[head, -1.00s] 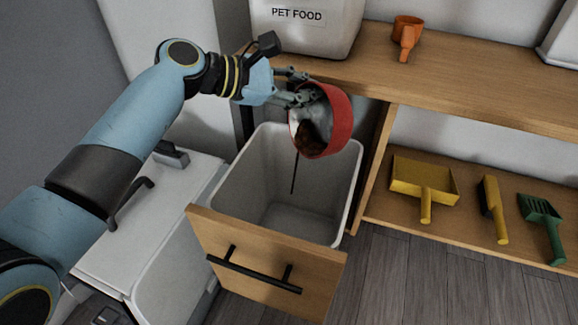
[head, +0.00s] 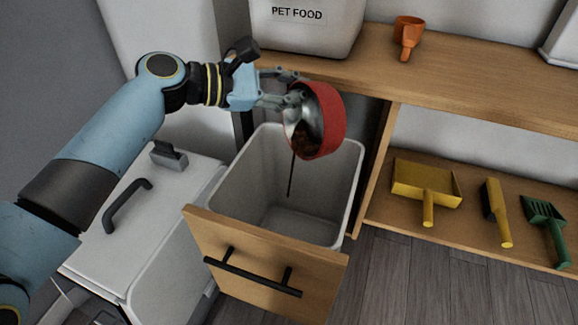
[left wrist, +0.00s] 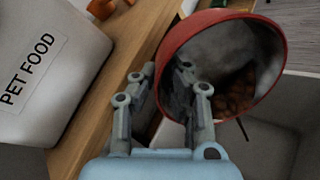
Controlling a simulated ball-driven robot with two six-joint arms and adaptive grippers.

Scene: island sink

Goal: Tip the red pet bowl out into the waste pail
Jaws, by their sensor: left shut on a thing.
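The red pet bowl (head: 325,120) is tilted on its side above the waste pail, its grey inside facing left and down. Brown kibble (head: 304,143) lies in its lower part; it also shows in the left wrist view (left wrist: 236,94). A thin dark line (head: 291,176) runs from the bowl down into the pail; I cannot tell what it is. My left gripper (head: 294,90) is shut on the bowl's rim; its fingers also show in the left wrist view (left wrist: 165,95). The white waste pail (head: 238,178) stands open below; its visible floor looks empty. My right gripper is not in view.
The pail sits in a pulled-out wooden drawer (head: 262,262). A pet food bin (head: 305,35) and orange scoop (head: 407,36) stand on the shelf. A yellow dustpan (head: 425,182), yellow brush (head: 496,210) and green scoop (head: 546,225) lie lower right. A white lidded container (head: 150,210) is left.

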